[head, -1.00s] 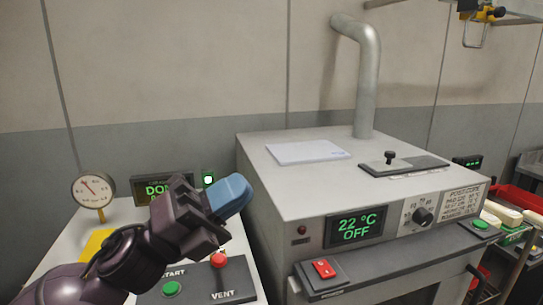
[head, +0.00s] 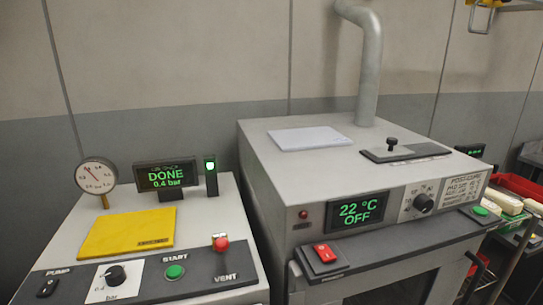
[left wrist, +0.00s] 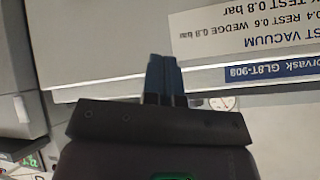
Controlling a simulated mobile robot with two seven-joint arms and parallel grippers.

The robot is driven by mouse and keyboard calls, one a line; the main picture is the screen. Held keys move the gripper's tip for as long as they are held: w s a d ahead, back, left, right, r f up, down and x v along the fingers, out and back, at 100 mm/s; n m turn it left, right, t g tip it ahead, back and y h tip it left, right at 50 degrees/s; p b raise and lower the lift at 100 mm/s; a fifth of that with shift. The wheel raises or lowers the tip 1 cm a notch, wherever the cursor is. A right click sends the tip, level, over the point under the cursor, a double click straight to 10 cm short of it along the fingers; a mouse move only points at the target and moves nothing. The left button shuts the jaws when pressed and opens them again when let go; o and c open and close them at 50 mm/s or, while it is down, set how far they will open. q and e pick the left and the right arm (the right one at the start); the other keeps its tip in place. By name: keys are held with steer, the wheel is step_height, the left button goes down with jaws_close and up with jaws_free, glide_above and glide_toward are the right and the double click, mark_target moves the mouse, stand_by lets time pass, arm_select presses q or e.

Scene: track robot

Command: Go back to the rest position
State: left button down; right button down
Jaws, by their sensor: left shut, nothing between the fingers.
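My left gripper (left wrist: 164,78) shows in the left wrist view with its two blue fingers pressed together and nothing between them. Neither gripper is in the head view. In the left wrist view a pale panel with printed vacuum text and a blue strip (left wrist: 270,73) appears upside down beyond the fingers. My right gripper is in neither view.
A vacuum station with a yellow plate (head: 127,232), a gauge (head: 96,176) and a display (head: 165,175) reading DONE 0.4 bar stands at left. A grey oven (head: 262,150) reading 22 °C OFF stands beside it. A red bin (head: 520,185) is at far right.

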arm_select(q)
steer(key=s+a+f+n+g, duration=0.15)
steer(key=s+f+g, duration=0.4)
steer(key=s, duration=0.55)
steer(key=w+f+t+b, duration=0.3)
steer(key=f+t+b, duration=0.1)
steer(key=f, duration=0.6)
steer(key=w+f+t+h+b, duration=0.1)
steer(key=w+f+t+b, duration=0.3)
steer(key=f, duration=0.7)
steer(key=shift+d+f+b, duration=0.15)
steer(key=shift+d+b, duration=0.15)
steer(key=shift+b, duration=0.7)
steer(key=shift+w, duration=0.1)
